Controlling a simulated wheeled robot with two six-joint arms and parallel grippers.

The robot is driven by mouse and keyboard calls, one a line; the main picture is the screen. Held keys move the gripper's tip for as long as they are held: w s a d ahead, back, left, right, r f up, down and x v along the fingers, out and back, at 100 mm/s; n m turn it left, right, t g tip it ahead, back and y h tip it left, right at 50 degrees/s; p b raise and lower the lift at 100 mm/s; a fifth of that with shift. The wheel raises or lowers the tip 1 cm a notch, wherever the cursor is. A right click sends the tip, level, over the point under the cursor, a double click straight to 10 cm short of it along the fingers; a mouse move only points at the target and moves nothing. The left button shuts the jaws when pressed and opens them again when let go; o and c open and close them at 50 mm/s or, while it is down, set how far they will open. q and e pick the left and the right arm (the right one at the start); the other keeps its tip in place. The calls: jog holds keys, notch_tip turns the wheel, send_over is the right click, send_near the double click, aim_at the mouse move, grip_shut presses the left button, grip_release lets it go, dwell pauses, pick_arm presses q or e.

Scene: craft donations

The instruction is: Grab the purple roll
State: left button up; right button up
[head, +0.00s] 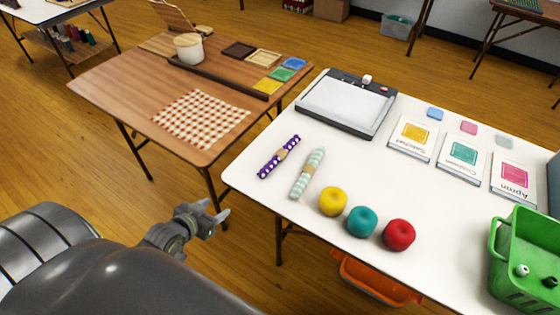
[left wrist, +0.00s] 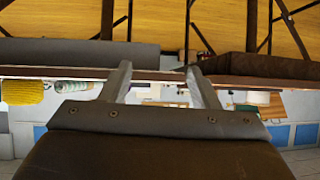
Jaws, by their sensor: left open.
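The purple roll (head: 267,169), patterned with white and wrapped by a tan band, lies near the left edge of the white table. A mint and white striped roll (head: 301,184) with a tan band lies just to its right. My left gripper (head: 217,208) is open and empty, left of the white table's edge and apart from the purple roll. Its two spread fingers also show in the left wrist view (left wrist: 158,72), with nothing between them. I cannot make out the purple roll clearly in that view. My right gripper is not in view.
Yellow (head: 333,201), teal (head: 361,222) and red (head: 398,235) yarn balls sit right of the rolls. A paper trimmer (head: 347,104) lies behind them. A green basket (head: 500,262) stands at right. A wooden table (head: 120,90) is at left, across a narrow gap.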

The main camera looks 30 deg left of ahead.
pick_arm(q)
jog(key=m+t+h+b, duration=0.1)
jog(key=t+h, duration=0.1)
send_near(260, 173)
jog(key=d+v, duration=0.1)
jog(key=v, duration=0.4)
jog(key=x, duration=0.7)
jog(key=a+b+x, duration=0.1)
jog(key=x, duration=0.2)
jog(key=shift+w+f, duration=0.15)
jog(key=shift+w, duration=0.15)
jog(key=shift+w+f, duration=0.2)
jog(key=shift+w, duration=0.3)
jog(key=x, duration=0.4)
jog(key=shift+w+d+f, duration=0.15)
jog(key=shift+w, duration=0.1)
jog(key=shift+w+f, duration=0.15)
jog(key=shift+w, duration=0.15)
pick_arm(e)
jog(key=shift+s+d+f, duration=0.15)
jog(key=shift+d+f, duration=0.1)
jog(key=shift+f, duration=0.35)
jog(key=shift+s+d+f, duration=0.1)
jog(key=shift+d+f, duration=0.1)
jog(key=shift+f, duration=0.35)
pick_arm(q)
jog(key=c, duration=1.1)
